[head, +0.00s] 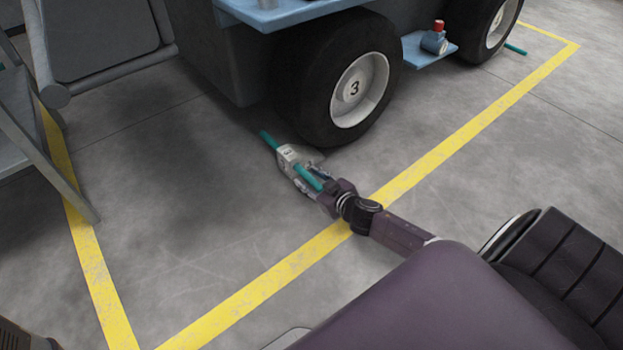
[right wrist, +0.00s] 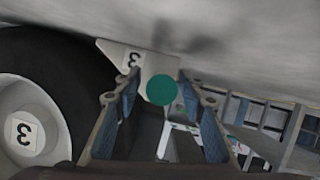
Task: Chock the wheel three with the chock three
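Wheel three (head: 358,86) is a black tyre with a pale hub marked 3; it also shows at the left of the right wrist view (right wrist: 28,128). Chock three (head: 287,153) is a pale wedge with a teal rod handle, on the floor by the tyre's lower left. In the right wrist view the chock (right wrist: 135,60) bears a 3 and its wedge points toward the tyre; I cannot tell whether they touch. My right gripper (head: 305,178) is open, its fingers on both sides of the teal handle with gaps visible. My left gripper is not in view.
The blue-grey cart body (head: 225,55) stands above the wheel. A blue step (head: 425,55) with a red-topped fitting lies right of it, before another wheel (head: 500,22). A metal frame (head: 50,150) stands at left. Yellow lines (head: 440,150) mark the floor; the floor left of the chock is clear.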

